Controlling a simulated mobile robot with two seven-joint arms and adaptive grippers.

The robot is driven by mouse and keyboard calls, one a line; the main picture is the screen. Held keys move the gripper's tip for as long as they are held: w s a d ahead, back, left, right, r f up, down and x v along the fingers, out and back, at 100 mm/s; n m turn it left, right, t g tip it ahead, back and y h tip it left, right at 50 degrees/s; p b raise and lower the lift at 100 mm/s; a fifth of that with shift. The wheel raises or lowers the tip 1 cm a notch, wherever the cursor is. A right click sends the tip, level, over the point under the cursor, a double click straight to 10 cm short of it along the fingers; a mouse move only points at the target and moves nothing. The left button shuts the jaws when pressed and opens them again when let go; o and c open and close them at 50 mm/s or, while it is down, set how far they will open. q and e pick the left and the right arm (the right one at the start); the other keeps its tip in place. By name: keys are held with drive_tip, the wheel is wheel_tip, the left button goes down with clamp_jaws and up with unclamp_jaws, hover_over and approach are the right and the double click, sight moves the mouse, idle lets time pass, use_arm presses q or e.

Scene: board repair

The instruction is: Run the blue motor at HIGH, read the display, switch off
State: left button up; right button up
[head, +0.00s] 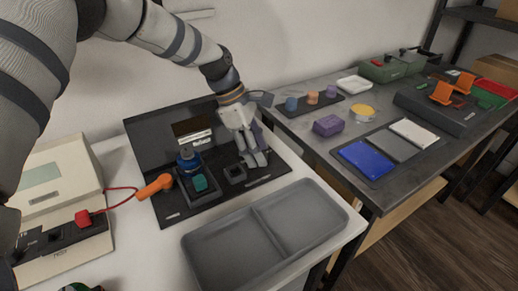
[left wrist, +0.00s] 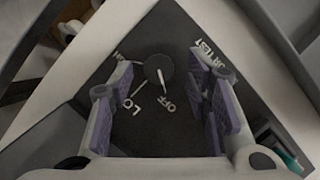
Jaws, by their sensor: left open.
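The blue motor (head: 188,160) stands upright in a dark holder on the black board (head: 148,137). My left gripper (head: 254,160) is over the board's right part, to the right of the motor. In the left wrist view its open purple-padded fingers (left wrist: 168,105) lie on either side of a round dark knob (left wrist: 158,67); contact cannot be told. The knob's white pointer points towards OFF (left wrist: 167,106). LO (left wrist: 131,107) and a partly hidden TEST label also show. A beige instrument (head: 62,170) at the left has a grey-green display (head: 41,175), with no readable figures. My right gripper is not in view.
An orange probe (head: 155,187) on a red lead lies at the board's left edge. A teal block (head: 200,183) sits beside the motor. An empty grey two-part tray (head: 212,248) lies in front. A grey side table (head: 292,122) at right holds coloured parts.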

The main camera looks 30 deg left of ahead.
use_arm(q)
drive_tip(key=shift+f, duration=0.2)
clamp_jaws()
